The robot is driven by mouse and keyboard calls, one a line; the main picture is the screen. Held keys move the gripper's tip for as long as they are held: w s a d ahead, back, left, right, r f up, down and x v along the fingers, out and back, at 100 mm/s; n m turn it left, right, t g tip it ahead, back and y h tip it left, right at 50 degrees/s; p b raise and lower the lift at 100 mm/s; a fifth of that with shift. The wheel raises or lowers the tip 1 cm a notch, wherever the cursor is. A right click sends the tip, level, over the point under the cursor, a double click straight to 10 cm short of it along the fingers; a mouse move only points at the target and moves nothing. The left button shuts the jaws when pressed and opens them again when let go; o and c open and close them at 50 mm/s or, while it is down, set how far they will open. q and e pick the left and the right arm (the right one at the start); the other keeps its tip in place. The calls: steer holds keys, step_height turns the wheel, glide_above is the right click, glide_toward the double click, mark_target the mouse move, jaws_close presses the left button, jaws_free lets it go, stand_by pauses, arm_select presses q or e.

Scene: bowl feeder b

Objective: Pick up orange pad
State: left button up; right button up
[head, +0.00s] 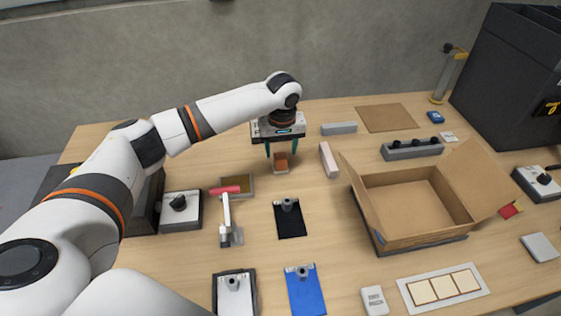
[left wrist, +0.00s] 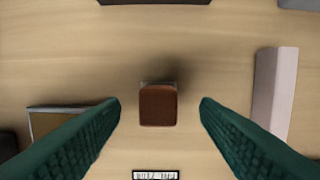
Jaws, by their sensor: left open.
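The orange pad (head: 281,157) lies on the wooden table below my left gripper. It looks like a small brown-orange block, with a pale edge showing under it in the head view. In the left wrist view the pad (left wrist: 158,106) sits midway between the fingers. My left gripper (head: 282,150) is open, with its two green fingers on either side of the pad and apart from it. The fingers also show in the left wrist view (left wrist: 160,112). I cannot tell exactly how high the fingertips are above the table. My right gripper is not in view.
A pink block (head: 329,160) lies to the right of the pad and a shallow tray (head: 250,187) to the left. A black clipboard (head: 290,222) lies in front. An open cardboard box (head: 412,239) stands at the right. A grey bar (head: 339,128) lies behind.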

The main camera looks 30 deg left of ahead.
mark_target(280, 155)
arm_select(q)
steer(key=shift+a+f, duration=0.1)
steer(key=shift+f, duration=1.65)
steer(key=c, duration=1.1)
step_height(280, 155, up, 10)
steer(key=shift+r, duration=0.1)
